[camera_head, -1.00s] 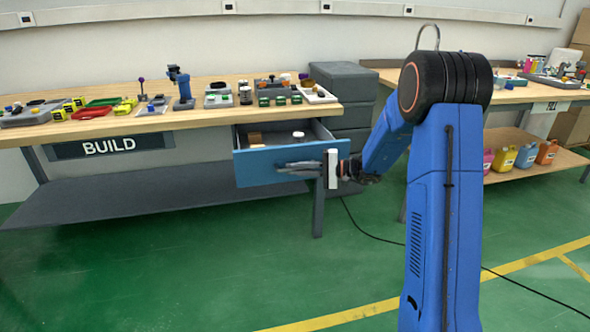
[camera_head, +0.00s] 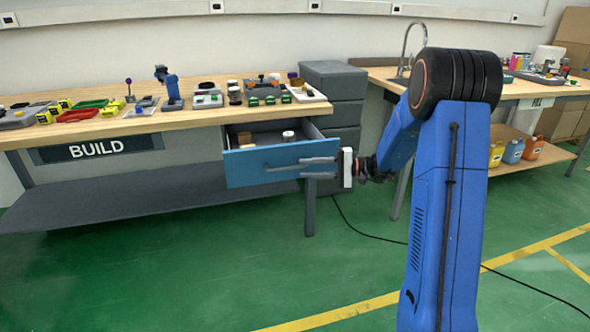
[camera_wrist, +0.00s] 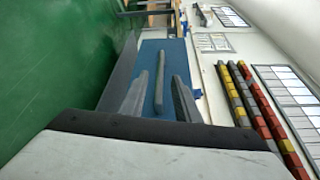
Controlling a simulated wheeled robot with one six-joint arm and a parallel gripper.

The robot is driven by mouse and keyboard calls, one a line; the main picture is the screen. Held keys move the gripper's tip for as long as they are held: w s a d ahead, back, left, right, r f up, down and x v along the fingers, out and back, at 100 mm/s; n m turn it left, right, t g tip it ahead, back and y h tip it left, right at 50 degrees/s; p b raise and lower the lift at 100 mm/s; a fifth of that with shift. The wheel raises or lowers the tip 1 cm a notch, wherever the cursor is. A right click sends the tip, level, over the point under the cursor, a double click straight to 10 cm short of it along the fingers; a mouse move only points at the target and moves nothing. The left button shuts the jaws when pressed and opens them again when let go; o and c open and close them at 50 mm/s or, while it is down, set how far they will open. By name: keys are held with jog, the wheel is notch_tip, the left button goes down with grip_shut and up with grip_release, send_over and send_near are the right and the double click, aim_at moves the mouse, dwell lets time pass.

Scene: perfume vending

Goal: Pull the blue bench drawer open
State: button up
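The blue drawer (camera_head: 245,170) under the bench stands pulled out, its inside showing from above in the head view. The blue front also fills the middle of the wrist view (camera_wrist: 150,52). A grey bar handle (camera_wrist: 158,90) on it shows between my fingers, with gaps on both sides. My gripper (camera_head: 284,165) is in front of the drawer front, open, its two fingers apart. It also shows open in the wrist view (camera_wrist: 161,75). Whether the fingertips reach past the handle is unclear.
The wooden bench top (camera_head: 60,130) holds several parts and tools above the drawer. A grey drawer cabinet (camera_head: 335,85) stands behind at the right. A bench leg (camera_head: 310,210) stands below the drawer. A black cable (camera_head: 365,228) lies on the open green floor.

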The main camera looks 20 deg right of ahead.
jog(key=v, duration=0.9)
jog(key=shift+d, duration=0.2)
jog(key=s+a+r+n+g+h, duration=0.1)
jog(key=s+a+n+g+h, duration=0.15)
jog(key=s+a, duration=0.6)
jog(key=s+a+r+n+g+h, duration=0.1)
jog(key=s+a+r+g+h, duration=0.25)
jog(key=s, duration=0.85)
jog(key=s+d+f+n+t+h, duration=0.1)
jog(key=s+h, duration=0.4)
jog(key=s, duration=0.5)
jog(key=s+d+f+n+t+h, duration=0.1)
jog(key=s+d+n+t+h, duration=0.1)
jog(key=s, duration=0.8)
jog(key=t+h, duration=0.1)
jog(key=h, duration=0.1)
jog(key=shift+f+h, duration=0.3)
jog(key=shift+h, duration=0.1)
